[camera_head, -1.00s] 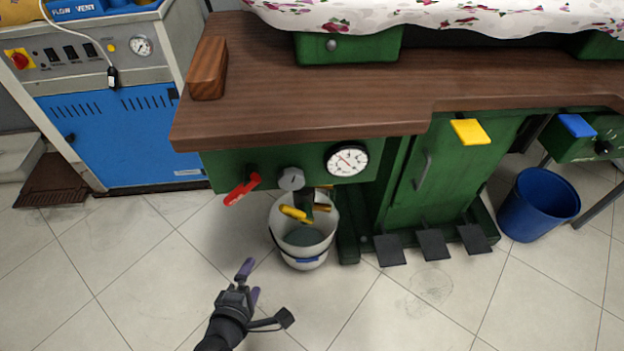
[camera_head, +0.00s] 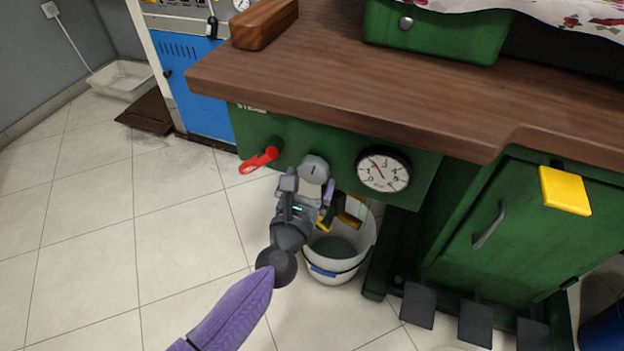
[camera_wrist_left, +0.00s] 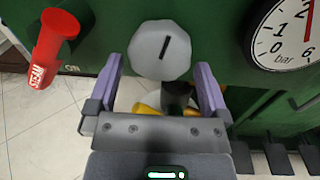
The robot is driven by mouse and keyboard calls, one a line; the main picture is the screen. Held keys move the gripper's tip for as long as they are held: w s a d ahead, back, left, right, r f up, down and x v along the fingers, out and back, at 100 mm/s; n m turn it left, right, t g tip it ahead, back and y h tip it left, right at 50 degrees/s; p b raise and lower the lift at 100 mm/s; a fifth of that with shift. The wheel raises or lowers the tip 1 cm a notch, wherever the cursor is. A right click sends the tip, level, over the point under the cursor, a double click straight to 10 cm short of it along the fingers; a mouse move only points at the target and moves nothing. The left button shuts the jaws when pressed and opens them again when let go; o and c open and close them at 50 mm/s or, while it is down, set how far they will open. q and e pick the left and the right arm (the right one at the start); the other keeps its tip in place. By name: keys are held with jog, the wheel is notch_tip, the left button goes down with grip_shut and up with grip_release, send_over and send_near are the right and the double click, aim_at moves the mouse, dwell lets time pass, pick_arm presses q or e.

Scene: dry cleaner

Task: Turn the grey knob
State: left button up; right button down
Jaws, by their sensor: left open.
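The grey knob (camera_head: 314,169) is a round knob with a dark line mark on the green front panel, between a red lever and a gauge. In the left wrist view the knob (camera_wrist_left: 160,50) sits ahead of the jaws, centred between them, its mark slightly tilted from upright. My left gripper (camera_head: 308,190) is open, just below and in front of the knob in the head view. Its two purple-grey fingers (camera_wrist_left: 160,85) stand apart on either side with nothing held; whether they touch the knob I cannot tell. My right gripper is not in view.
The red lever (camera_head: 259,160) is just left of the knob and the pressure gauge (camera_head: 383,170) just right. A brown wooden tabletop (camera_head: 400,85) overhangs the panel. A white bucket (camera_head: 350,262) stands below. Black pedals (camera_head: 418,304) are at lower right. Open tile floor lies left.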

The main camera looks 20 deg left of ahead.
pick_arm(q)
jog(key=shift+w, duration=0.6)
jog(key=shift+c, duration=1.4)
jog(key=c, duration=0.7)
